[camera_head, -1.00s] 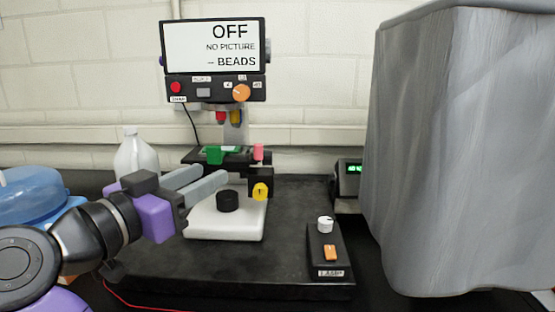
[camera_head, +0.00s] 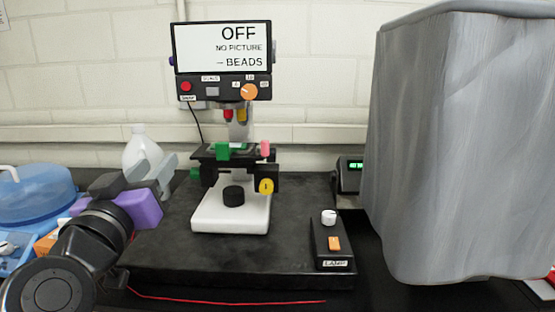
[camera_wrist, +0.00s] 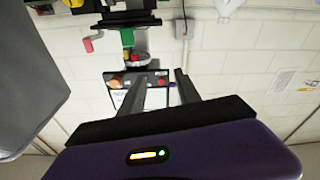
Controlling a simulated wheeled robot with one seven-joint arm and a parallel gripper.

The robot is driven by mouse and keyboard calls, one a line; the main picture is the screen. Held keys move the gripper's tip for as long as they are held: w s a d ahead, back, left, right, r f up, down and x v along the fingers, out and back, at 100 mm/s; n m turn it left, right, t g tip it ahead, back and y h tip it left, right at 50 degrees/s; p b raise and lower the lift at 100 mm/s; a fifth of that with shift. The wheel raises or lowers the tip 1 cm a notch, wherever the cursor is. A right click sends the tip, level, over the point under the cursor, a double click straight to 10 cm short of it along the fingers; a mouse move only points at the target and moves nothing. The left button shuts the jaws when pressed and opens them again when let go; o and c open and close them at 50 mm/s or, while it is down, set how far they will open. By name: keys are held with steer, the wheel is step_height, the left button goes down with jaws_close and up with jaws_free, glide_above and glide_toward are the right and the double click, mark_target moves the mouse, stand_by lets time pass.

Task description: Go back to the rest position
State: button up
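My gripper (camera_head: 157,168) is at the left in the head view, in front of a white bottle. Its two grey fingers stand apart with nothing between them. In the wrist view the fingers (camera_wrist: 160,92) are also apart, with the microscope's control box (camera_wrist: 137,80) seen beyond them. The microscope (camera_head: 232,195) stands right of my gripper on a dark slab, clear of the fingers. Its screen (camera_head: 222,47) reads OFF, NO PICTURE, BEADS.
A small lamp control box (camera_head: 332,243) sits on the slab (camera_head: 180,255). A grey draped block (camera_head: 450,150) fills the right side. The white bottle (camera_head: 140,150) and a blue-lidded device (camera_head: 35,195) are at the left. A red cable (camera_head: 230,300) runs along the front.

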steer(key=s+d+f+n+g+y, duration=0.1)
steer(key=s+f+n+y, duration=0.15)
steer(key=f, duration=0.45)
steer(key=s+d+f+n+y, duration=0.1)
steer(key=d+f+n+y, duration=0.2)
steer(key=f, duration=0.4)
steer(key=s+d+f+g+y, duration=0.1)
steer(key=s+d+f+y, duration=0.2)
steer(key=s+d+f, duration=0.5)
steer(key=s+d+f+m+g+h, duration=0.1)
steer(key=s+d+f+m+h, duration=0.1)
steer(key=s+d, duration=0.7)
steer(key=s+d+f+m+g+h+p, duration=0.1)
steer(key=s+d+f+m+h, duration=0.2)
steer(key=s+d, duration=0.7)
steer(key=s+d+f+m+h, duration=0.2)
steer(key=s+d+f, duration=0.3)
steer(key=s+d, duration=0.4)
steer(key=s+h, duration=0.1)
steer(key=s, duration=0.2)
steer(key=shift+s+d+f+g, duration=0.3)
steer(key=shift+f+g, duration=0.1)
